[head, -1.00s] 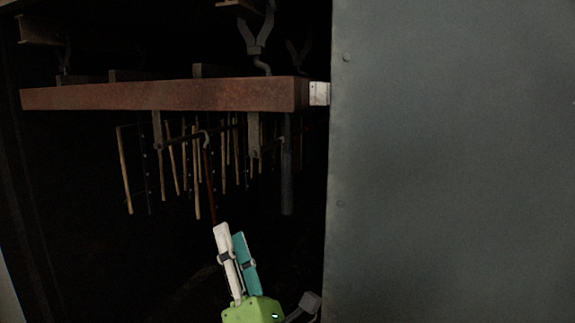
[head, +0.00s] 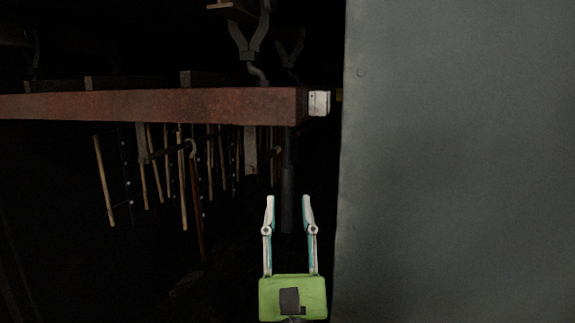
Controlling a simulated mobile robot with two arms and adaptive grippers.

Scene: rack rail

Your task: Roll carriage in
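The carriage (head: 160,106) shows as a long rust-brown beam hanging inside a dark enclosure, with hooks above it and tools below it. A white block (head: 319,103) is on its right end. A dark grey cylindrical bar (head: 288,185) hangs below that end. My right gripper (head: 288,198) is open and empty, fingers pointing up, with the bar behind the space between its fingers in the picture. I cannot tell how far it is from the bar. My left gripper is not in view.
A large grey panel (head: 460,160) fills the right side, close to my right gripper in the picture. Several wooden sticks (head: 183,180) and a hooked cane (head: 197,205) hang beneath the beam. Forked hangers (head: 250,45) are above. The lower left is very dark.

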